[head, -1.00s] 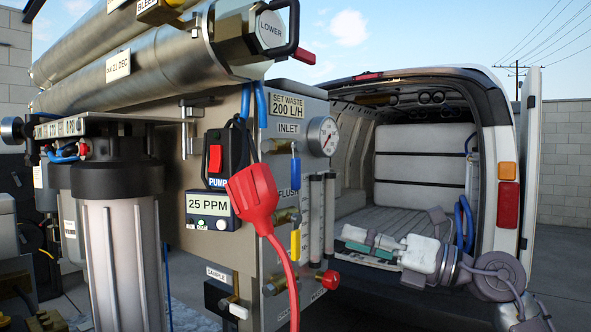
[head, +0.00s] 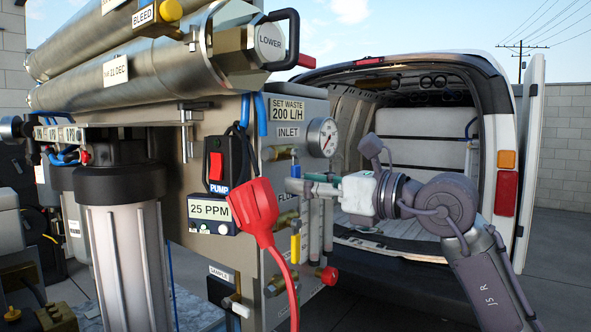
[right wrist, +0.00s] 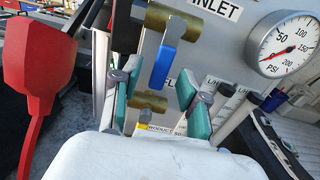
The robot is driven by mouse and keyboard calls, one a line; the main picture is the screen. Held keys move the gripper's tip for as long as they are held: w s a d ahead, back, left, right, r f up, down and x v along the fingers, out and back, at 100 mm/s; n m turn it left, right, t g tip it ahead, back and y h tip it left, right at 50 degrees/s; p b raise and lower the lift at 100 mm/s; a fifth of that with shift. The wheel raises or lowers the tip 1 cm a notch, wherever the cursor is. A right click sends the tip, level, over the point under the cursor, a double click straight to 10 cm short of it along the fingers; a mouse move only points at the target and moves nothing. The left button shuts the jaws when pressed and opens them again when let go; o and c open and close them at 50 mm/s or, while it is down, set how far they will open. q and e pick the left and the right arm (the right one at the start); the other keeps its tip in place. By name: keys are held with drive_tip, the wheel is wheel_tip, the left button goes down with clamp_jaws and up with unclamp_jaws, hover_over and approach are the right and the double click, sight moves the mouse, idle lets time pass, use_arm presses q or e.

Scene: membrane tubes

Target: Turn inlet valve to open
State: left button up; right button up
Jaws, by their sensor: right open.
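The inlet valve has a brass body (right wrist: 172,22) under the INLET label (right wrist: 214,10) and a blue lever (right wrist: 164,66) hanging down, slightly tilted. My left gripper is not in view.
A red plug with its cable (head: 254,205) is left of the valves, also close by in the wrist view (right wrist: 38,75). A pressure gauge (head: 322,137) is right of the inlet valve. A yellow lever (head: 295,247) hangs below. An open van (head: 420,150) stands behind.

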drive_tip(key=shift+p+x, duration=0.3)
drive_tip(key=shift+x, duration=1)
clamp_jaws()
